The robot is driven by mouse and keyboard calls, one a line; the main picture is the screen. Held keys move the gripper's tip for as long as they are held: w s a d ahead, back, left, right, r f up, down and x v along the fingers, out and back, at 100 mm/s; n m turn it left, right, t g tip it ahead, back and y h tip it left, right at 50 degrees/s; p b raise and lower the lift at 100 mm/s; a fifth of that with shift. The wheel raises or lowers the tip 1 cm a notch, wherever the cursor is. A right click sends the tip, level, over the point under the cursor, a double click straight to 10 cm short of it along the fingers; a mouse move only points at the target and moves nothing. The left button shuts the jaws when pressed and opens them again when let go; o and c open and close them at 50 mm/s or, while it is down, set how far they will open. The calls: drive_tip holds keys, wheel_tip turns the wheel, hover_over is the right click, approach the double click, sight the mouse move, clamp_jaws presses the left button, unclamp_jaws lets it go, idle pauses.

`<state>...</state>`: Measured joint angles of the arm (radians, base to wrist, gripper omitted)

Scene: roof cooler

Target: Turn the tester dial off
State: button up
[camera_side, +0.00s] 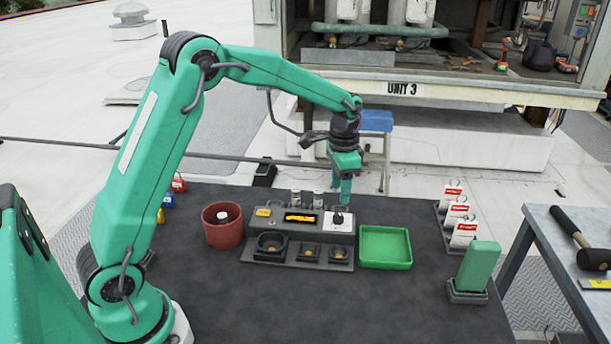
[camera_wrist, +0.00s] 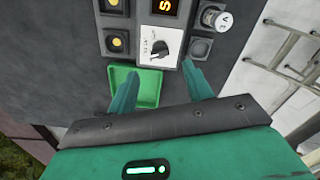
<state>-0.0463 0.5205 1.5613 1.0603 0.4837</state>
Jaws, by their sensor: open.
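The tester (camera_side: 302,236) is a grey console on the dark table, with a lit amber display (camera_side: 300,217). Its dial (camera_side: 338,218) is a dark knob on a white plate at the console's right end. The dial also shows in the wrist view (camera_wrist: 160,44), just beyond my fingertips; the plate's markings are too small to read. My gripper (camera_side: 345,192) hangs above and close to the dial, fingers pointing down. In the wrist view my gripper (camera_wrist: 160,70) is open, with nothing between its two green fingers. I cannot tell the dial's setting for certain.
A green tray (camera_side: 386,247) sits right of the tester, and a red-brown round bin (camera_side: 222,225) sits left of it. Red-and-white tags (camera_side: 460,215) on a stand and a green block in a holder (camera_side: 478,266) are farther right. The table's front is clear.

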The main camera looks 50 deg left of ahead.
sight(339, 212)
drive_tip(key=shift+f, duration=0.15)
drive_tip(key=shift+f, duration=3.75)
drive_tip(key=c, duration=1)
